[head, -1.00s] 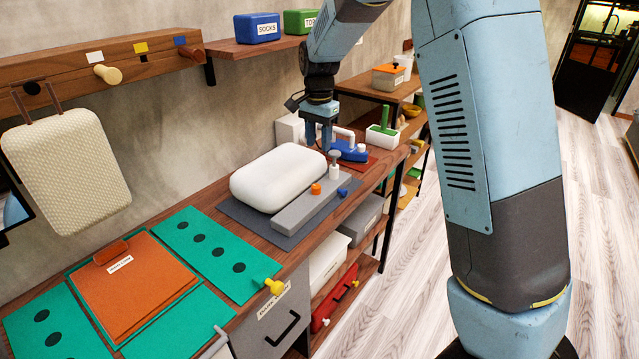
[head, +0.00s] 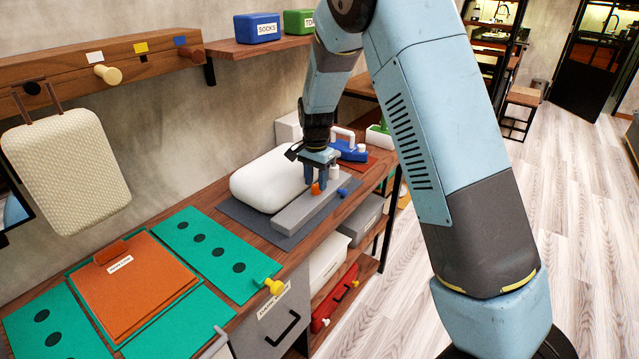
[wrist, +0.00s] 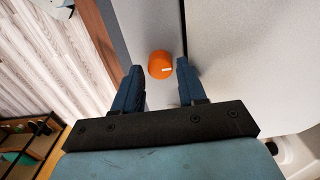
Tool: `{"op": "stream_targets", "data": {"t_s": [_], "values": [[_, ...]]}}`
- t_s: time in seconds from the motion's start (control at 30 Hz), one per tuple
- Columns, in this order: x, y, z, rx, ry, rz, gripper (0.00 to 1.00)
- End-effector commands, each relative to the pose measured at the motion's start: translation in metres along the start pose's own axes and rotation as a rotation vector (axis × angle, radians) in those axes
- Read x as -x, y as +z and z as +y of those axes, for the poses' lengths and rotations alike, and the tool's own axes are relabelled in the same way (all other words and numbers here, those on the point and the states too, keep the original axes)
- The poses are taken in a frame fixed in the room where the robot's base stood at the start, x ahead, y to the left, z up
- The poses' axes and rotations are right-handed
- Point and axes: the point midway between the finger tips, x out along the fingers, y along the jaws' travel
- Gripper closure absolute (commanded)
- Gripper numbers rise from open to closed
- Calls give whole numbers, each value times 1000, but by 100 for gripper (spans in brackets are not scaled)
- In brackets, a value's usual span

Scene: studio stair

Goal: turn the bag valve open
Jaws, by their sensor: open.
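A white bag (head: 262,180) lies on a dark mat on the bench, with a grey bar (head: 303,214) along its front side. An orange knob (head: 316,188), which looks like the valve, stands on the bar. My gripper (head: 317,182) points down over it in the head view. In the wrist view the orange knob (wrist: 160,65) lies between and just beyond the fingertips of my open gripper (wrist: 158,72). I cannot tell whether a finger touches it. The gripper hides part of the bag and bar in the head view.
A blue knob (head: 342,192) sits at the bar's front side. A blue tool with a white handle (head: 349,150) stands behind on a red mat. Green panels (head: 205,245) and an orange folder (head: 135,285) lie nearer. A shelf (head: 245,48) hangs above.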

Motion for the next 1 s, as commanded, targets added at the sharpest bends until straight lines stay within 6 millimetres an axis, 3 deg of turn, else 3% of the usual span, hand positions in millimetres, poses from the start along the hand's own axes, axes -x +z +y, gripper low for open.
{"op": "stream_targets", "data": {"t_s": [0.2,0.47,0.9,0.93,1.0], "values": [[-12,0,0,0,0,1,59],[-13,0,0,0,-1,1,59],[-13,-1,0,-1,-1,1,99],[-13,-11,14,-8,0,0,100],[-13,-5,6,-2,-1,1,100]]}}
